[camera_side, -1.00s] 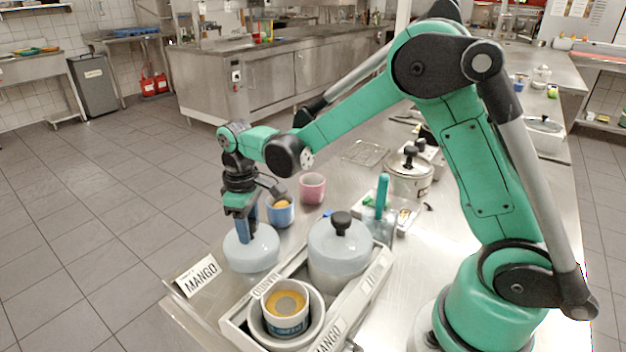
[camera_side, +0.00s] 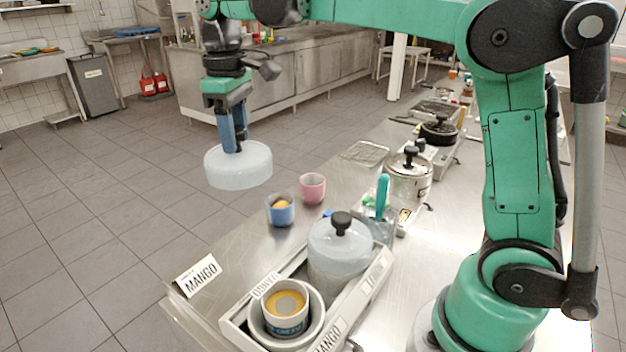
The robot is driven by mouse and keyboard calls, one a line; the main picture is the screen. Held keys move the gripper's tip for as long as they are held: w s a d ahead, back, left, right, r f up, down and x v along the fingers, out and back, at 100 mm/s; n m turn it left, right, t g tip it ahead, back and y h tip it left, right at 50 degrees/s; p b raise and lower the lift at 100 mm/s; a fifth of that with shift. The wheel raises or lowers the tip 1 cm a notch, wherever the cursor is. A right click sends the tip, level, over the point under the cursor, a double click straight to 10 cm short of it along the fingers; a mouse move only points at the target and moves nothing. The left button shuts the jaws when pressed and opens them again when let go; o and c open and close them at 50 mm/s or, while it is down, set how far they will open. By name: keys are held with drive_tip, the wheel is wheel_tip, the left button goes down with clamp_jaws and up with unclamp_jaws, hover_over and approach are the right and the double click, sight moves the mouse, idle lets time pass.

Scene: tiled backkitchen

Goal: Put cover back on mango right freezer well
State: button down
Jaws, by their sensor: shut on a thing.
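My gripper (camera_side: 233,148) is shut on the top of a pale, round cover (camera_side: 240,168). It holds the cover level in the air, above and to the left of the cups, clear of the counter. The knob of the cover is hidden between the fingers. The freezer box (camera_side: 376,283) stands on the counter below and to the right, with MANGO labels. Its nearer well (camera_side: 317,334) is uncovered and holds a tub (camera_side: 286,322) with yellow-orange contents. Its other well carries a similar pale cover (camera_side: 338,240) with a black knob.
A blue cup (camera_side: 281,213) and a pink cup (camera_side: 312,189) stand behind the box. A container with a teal-handled tool (camera_side: 382,195) and a steel pot (camera_side: 409,178) are farther back.

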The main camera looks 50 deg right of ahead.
sight(238, 162)
drive_tip(key=shift+r, duration=0.95)
drive_tip(key=shift+s+a+r, duration=0.15)
drive_tip(key=shift+a+r, duration=0.05)
drive_tip(key=s+a+f+n, duration=0.2)
drive_tip(key=s+a+f, duration=0.15)
drive_tip(key=s, duration=0.45)
drive_tip(key=s+a+f+n, duration=0.3)
drive_tip(key=s+a, duration=0.2)
drive_tip(key=s, duration=0.2)
drive_tip(key=shift+s+d+f, duration=0.1)
drive_tip(key=shift+d+f, duration=0.05)
drive_tip(key=shift+f, duration=1.55)
drive_tip(key=shift+d+f, duration=0.1)
drive_tip(key=shift+f, duration=1.6)
drive_tip(key=shift+f, duration=0.15)
unclamp_jaws()
